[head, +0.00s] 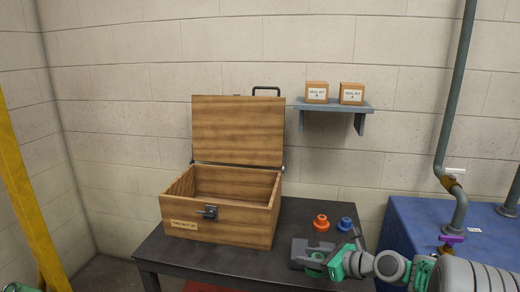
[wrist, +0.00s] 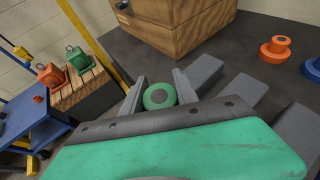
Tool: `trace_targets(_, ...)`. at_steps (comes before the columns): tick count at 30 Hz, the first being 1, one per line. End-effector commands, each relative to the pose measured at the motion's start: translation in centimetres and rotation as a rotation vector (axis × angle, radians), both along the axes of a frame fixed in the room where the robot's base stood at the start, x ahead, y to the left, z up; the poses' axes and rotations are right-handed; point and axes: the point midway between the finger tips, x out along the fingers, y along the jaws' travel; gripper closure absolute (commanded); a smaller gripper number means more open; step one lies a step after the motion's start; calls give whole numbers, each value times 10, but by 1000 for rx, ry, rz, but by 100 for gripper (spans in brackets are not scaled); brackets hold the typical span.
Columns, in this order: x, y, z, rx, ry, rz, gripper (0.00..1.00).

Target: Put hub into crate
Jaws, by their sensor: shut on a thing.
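The wooden crate (head: 240,224) stands on the dark table with its lid (head: 238,130) raised and its inside showing empty. Its lower part also shows at the top of the wrist view (wrist: 190,22). My gripper (wrist: 156,90) is shut on a green hub (wrist: 159,97), a round piece with a dark centre between the two grey fingers. In the head view the green hub (head: 314,263) is partly hidden by my gripper (head: 322,262), right of the crate at the table's front. An orange hub (head: 321,223) and a blue hub (head: 345,224) stand behind it.
Grey fixture blocks (wrist: 242,92) lie on the table (head: 190,262) close beside my gripper. A shelf (head: 335,105) with two small boxes hangs on the wall. A blue bench (head: 440,225) with pipes is at right. A yellow post (head: 25,180) stands at left.

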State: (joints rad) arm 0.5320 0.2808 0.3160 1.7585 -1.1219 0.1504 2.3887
Motion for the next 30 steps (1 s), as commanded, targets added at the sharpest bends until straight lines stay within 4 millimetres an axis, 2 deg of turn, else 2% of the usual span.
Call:
trace_targets(8, -42, -7, -12, -1, -1, -150, 100)
trace_targets(18, -103, -9, -39, -34, 10, -320, 100)
trace_targets(19, -100, -10, -28, -31, 10, -317, 100)
trace_targets(30, -98, -10, 14, -27, 11, -311, 100)
